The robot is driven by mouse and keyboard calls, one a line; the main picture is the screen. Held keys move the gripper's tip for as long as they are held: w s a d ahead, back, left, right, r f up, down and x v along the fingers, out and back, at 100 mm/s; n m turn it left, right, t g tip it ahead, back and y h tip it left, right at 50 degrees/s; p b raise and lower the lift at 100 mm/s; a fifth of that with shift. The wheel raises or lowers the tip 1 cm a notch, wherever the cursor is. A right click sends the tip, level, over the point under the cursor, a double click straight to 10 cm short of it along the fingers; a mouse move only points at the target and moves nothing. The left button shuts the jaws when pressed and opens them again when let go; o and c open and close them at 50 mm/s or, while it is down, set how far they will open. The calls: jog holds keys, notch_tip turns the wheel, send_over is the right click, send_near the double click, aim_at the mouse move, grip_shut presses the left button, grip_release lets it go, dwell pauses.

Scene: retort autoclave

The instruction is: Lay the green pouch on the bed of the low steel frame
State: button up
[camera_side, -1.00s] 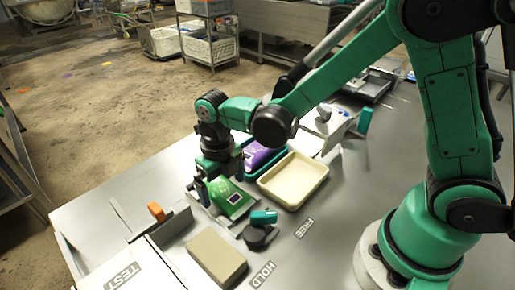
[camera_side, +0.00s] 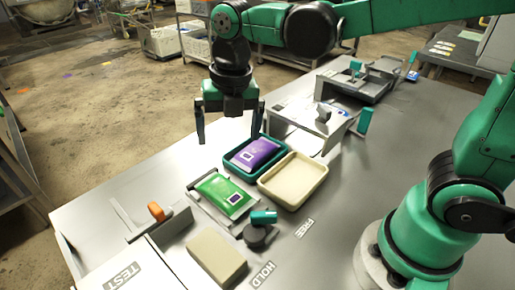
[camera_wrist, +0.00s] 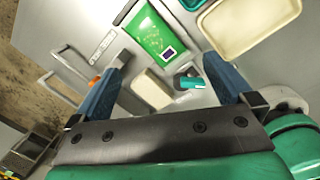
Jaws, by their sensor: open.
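The green pouch (camera_side: 224,194) lies flat on the low steel frame (camera_side: 237,216), between its rails, with its dark square label toward the teal-handled knob. The pouch also shows in the wrist view (camera_wrist: 150,32). My gripper (camera_side: 229,138) is open and empty. It hangs above and behind the pouch, clear of it, fingers pointing down. In the wrist view its two blue fingers (camera_wrist: 168,92) stand wide apart with nothing between them.
A purple pouch (camera_side: 255,153) lies in a teal tray (camera_side: 228,168). An empty cream tray (camera_side: 318,172) sits beside it. A teal-handled black knob (camera_side: 258,236) and a beige block (camera_side: 216,257) are in front.

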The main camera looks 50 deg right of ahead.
jog(key=s+d+m+t, duration=0.2)
jog(key=d+m+t, duration=0.1)
jog(key=m, duration=1.1)
jog(key=s+d+f+m+t, duration=0.1)
jog(key=s+d+m+t, duration=0.1)
jog(key=m, duration=1.3)
jog(key=shift+s+d+t, duration=0.4)
jog(key=shift+s+d, duration=0.05)
jog(key=shift+d, duration=0.55)
